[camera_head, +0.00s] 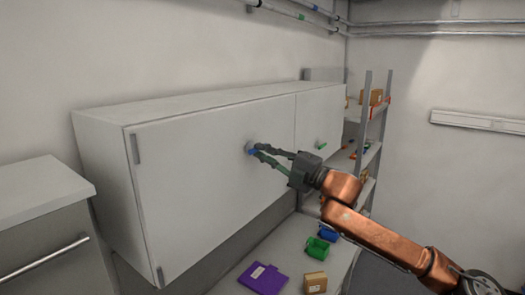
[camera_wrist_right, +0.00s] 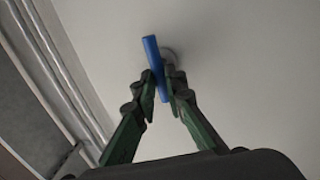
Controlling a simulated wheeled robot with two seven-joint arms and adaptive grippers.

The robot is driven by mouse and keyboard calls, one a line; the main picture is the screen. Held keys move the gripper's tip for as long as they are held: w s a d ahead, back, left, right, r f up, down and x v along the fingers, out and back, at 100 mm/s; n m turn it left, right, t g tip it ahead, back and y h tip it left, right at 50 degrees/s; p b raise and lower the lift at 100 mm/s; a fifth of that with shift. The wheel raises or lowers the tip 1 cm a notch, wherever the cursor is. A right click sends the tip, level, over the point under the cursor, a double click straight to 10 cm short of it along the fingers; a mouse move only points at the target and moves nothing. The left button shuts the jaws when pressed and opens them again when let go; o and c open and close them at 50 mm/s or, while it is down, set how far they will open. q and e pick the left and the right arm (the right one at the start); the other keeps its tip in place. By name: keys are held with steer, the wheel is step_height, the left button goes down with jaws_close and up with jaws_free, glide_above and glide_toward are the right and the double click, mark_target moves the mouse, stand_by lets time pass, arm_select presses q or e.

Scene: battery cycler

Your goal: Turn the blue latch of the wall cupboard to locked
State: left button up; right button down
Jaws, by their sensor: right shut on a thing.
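The wall cupboard (camera_head: 195,170) is white, with its wide door closed. The blue latch (camera_head: 252,152) is on the right part of that door. In the right wrist view the blue latch (camera_wrist_right: 154,62) is a bar in front of a round grey base, slightly tilted from vertical. My right gripper (camera_head: 256,150) has its fingertips at the latch. In the right wrist view the right gripper (camera_wrist_right: 162,85) is shut on the latch, with a finger on each side of the bar. My left gripper is not in view.
A green latch (camera_head: 320,145) is on the narrower door to the right. Below, a counter holds a purple board (camera_head: 262,279), a cardboard box (camera_head: 315,282), a green bin (camera_head: 316,247) and a blue bin (camera_head: 328,234). A shelf rack (camera_head: 367,140) stands behind on the right.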

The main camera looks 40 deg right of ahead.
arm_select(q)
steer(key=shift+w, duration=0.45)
arm_select(e)
steer(key=c, duration=2)
jaws_free()
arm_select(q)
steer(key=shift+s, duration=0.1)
arm_select(e)
steer(key=shift+o, duration=0.2)
steer(key=v, duration=1.2)
